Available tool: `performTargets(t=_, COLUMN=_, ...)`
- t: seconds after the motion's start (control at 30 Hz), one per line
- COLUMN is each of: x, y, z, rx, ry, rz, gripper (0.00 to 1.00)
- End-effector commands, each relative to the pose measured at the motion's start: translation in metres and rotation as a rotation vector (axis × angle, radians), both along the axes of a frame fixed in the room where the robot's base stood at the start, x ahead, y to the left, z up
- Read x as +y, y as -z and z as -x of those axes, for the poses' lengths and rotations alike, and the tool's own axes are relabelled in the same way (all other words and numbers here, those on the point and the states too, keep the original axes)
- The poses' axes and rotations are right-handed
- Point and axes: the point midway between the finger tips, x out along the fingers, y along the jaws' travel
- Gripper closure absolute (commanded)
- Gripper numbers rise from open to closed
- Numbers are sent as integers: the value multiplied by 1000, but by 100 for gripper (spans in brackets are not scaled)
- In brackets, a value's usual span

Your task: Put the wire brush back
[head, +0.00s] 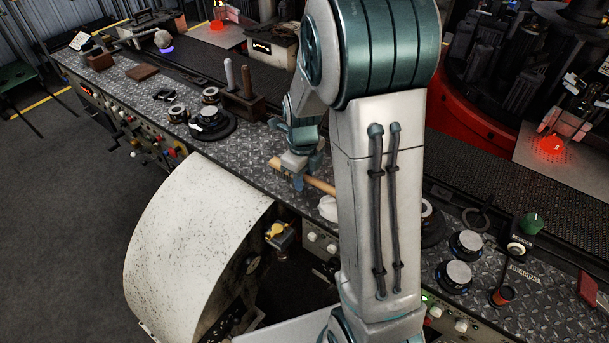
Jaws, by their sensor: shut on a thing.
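The wire brush (319,186) shows as a pale wooden handle, slanting down to the right at the worktop's front edge. My gripper (299,179) is shut on it, with its blue fingers pointing down. My arm hides the right end of the brush, and I cannot make out its bristles. I cannot tell whether the brush touches the worktop. A brown wooden block (241,105) with two upright handles stands on the worktop, up and left of my gripper.
Round knobs (211,117) sit on the diamond-plate worktop (255,145) left of my gripper, others (465,244) at right. A large pale curved cover (195,235) is in front. Glowing orange pieces (551,146) are at back right.

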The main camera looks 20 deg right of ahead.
Motion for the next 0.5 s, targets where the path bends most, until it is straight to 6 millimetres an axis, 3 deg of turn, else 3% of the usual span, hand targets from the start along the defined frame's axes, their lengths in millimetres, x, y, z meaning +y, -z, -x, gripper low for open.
performTargets(t=0.5, x=0, y=12, z=0, rx=-1, ry=-1, rz=1, gripper=96)
